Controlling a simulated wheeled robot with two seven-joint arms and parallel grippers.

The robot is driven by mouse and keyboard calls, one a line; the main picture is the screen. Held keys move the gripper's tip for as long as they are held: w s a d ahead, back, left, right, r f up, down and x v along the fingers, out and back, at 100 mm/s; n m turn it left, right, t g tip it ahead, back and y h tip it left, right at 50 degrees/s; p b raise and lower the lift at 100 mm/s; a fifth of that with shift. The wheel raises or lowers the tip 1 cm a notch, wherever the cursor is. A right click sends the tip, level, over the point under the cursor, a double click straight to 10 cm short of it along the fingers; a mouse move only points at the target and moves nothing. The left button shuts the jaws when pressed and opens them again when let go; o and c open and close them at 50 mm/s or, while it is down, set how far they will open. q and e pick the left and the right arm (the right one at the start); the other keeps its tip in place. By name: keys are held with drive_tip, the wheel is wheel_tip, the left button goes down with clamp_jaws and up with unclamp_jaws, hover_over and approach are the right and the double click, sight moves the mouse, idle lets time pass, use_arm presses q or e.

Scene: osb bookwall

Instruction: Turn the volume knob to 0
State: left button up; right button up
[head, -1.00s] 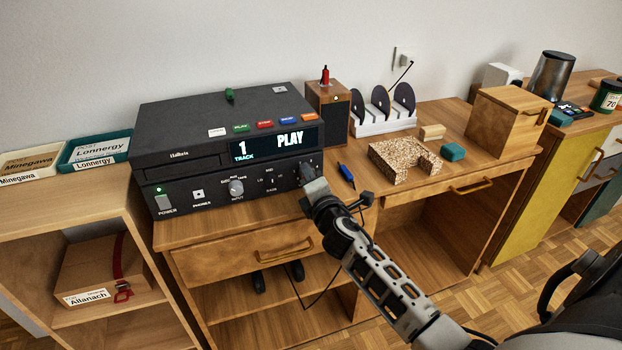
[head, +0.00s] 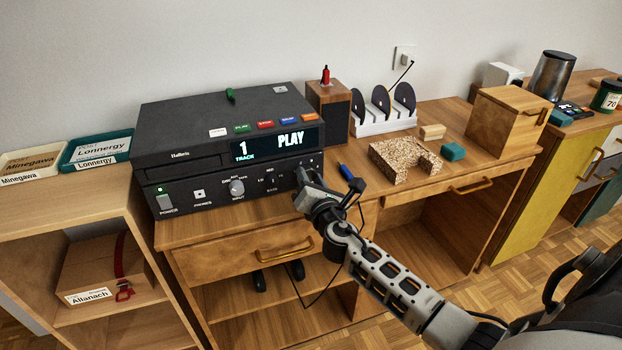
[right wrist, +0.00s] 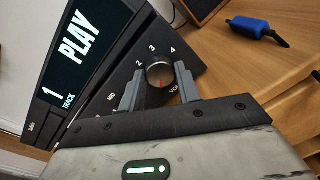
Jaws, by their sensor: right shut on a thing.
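My right gripper (right wrist: 158,88) is shut on the knob, one grey finger on each side. In the head view my right gripper (head: 301,177) is at the panel's right end and hides the knob. The display (head: 275,142) reads track 1, PLAY. My left gripper is not in view.
A blue-handled tool (head: 345,172) lies on the desk just right of the gripper. A wooden speaker (head: 328,110), a white disc rack (head: 385,124) and a speckled block (head: 395,165) stand further right. The input knob (head: 236,187) is left on the same panel.

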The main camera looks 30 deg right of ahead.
idle(0.4)
drive_tip(key=o, duration=1)
drive_tip(key=b+v, duration=0.1)
drive_tip(key=v, duration=1.5)
